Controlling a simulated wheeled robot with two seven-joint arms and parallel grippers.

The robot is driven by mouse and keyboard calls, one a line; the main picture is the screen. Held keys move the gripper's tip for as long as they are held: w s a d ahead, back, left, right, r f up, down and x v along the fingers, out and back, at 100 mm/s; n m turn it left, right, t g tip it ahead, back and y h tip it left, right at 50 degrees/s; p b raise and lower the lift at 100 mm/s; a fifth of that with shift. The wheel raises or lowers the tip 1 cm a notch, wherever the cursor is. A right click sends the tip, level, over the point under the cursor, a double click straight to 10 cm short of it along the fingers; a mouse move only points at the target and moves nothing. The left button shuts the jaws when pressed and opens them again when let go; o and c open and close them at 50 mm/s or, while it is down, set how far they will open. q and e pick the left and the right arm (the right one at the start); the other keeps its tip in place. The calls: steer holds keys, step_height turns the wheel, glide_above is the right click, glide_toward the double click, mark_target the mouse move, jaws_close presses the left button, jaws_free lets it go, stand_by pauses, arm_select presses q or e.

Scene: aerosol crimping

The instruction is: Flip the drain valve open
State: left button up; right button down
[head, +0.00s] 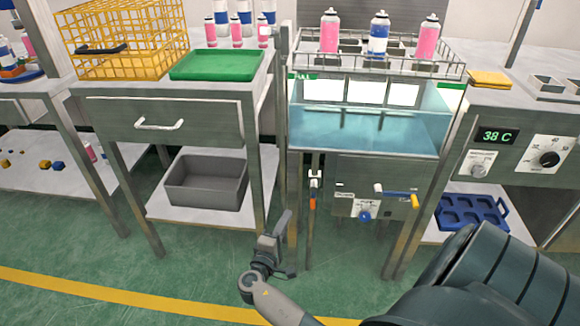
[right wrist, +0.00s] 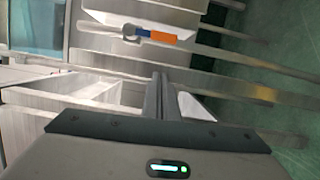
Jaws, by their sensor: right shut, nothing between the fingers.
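A lever with a yellow end (head: 400,197) sticks out to the right on the grey front panel (head: 345,177) below the water bath; it looks like the drain valve, though its label is too small to read. A blue knob (head: 365,215) sits lower left of it. My right gripper (head: 284,220) is shut and empty, low in front of the bath stand and left of the panel, apart from the lever. Its closed fingers also show in the right wrist view (right wrist: 160,92). The lever cannot be made out there. My left gripper is not in view.
The water bath (head: 375,130) carries a wire rack with cans. A drawer table (head: 165,118) stands left, an oven-like unit (head: 525,150) right. The floor in front is clear.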

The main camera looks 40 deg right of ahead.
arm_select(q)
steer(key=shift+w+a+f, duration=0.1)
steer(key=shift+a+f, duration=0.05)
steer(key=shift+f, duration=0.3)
arm_select(e)
steer(key=v, duration=0.5)
steer(key=shift+r, duration=0.1)
steer(key=shift+w, duration=0.1)
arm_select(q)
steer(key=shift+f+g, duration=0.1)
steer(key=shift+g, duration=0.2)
